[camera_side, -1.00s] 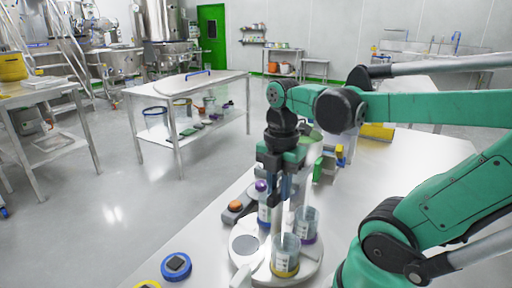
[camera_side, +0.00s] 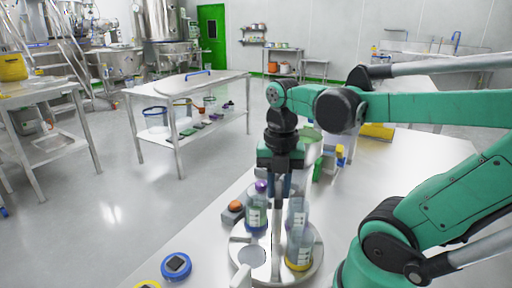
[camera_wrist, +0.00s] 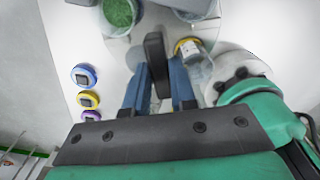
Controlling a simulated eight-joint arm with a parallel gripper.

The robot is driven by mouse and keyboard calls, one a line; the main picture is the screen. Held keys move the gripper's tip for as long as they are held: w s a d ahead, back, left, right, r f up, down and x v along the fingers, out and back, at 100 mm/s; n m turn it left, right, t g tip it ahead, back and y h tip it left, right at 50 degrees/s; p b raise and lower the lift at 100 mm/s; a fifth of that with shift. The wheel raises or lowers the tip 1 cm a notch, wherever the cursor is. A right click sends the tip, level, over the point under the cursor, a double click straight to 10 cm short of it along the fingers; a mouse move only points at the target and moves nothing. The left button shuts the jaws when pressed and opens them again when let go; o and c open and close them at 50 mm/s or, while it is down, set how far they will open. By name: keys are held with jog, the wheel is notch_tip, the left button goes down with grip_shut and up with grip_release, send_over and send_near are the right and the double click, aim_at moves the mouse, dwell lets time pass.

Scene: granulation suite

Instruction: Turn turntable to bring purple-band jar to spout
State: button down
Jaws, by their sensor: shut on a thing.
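The round pale turntable (camera_side: 312,268) stands on the white bench and carries several clear jars. The yellow-band jar (camera_side: 300,252) is at its front right. The jar that showed a purple band earlier (camera_side: 297,211) is behind it, its band now mostly hidden. My gripper (camera_side: 277,198) points down over the turntable. In the wrist view its blue fingers (camera_wrist: 158,82) are closed around a dark upright piece (camera_wrist: 155,52), apparently the turntable handle. I cannot clearly make out the spout.
An orange-red button (camera_side: 235,206) on a dark box is left of the turntable. A blue round unit (camera_side: 176,266) lies on the bench's front left. Yellow and green items (camera_side: 330,162) stand behind.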

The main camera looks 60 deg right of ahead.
jog(key=shift+n, duration=2.1)
jog(key=c, duration=0.7)
grip_release()
jog(key=shift+r, duration=2.85)
